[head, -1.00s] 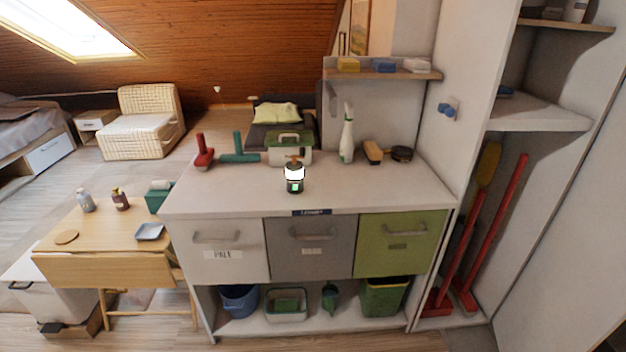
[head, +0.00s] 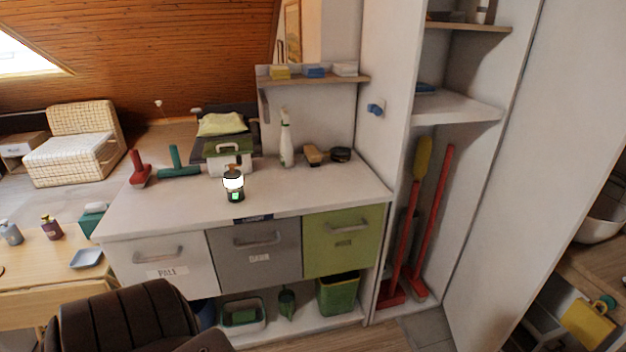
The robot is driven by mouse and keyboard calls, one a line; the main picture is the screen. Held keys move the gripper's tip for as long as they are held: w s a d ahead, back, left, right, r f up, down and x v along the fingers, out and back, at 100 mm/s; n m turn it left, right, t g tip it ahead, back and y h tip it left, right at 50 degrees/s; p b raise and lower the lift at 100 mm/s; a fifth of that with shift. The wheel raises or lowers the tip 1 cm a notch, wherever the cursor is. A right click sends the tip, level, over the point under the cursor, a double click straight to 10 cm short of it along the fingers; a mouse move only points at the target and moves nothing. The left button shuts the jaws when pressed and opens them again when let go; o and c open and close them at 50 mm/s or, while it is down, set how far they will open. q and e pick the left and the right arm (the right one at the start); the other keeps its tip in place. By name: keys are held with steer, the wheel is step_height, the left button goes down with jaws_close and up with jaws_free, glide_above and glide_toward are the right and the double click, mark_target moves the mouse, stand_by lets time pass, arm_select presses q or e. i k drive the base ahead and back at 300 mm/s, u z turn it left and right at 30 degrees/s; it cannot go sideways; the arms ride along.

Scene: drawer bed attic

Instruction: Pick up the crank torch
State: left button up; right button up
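A small lantern-like lamp (head: 234,186) stands upright on the white worktop, near its front edge. It has a glowing white middle, a dark base with a green patch and a brownish top. It is the only torch-like thing I see, but I cannot tell for sure that it is the crank torch. No crank can be made out. Neither of my grippers is in view, and nothing touches the lamp.
On the worktop (head: 315,194) stand a green-lidded box (head: 229,158) behind the lamp, a spray bottle (head: 286,140), brushes and a red tool (head: 139,168). Drawers (head: 254,250) are shut below. A dark brown shape (head: 120,322) blocks the lower left.

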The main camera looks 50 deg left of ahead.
mark_target(233, 183)
steer(key=z, duration=0.15)
steer(key=i, duration=1.6)
steer(key=u, duration=1.9)
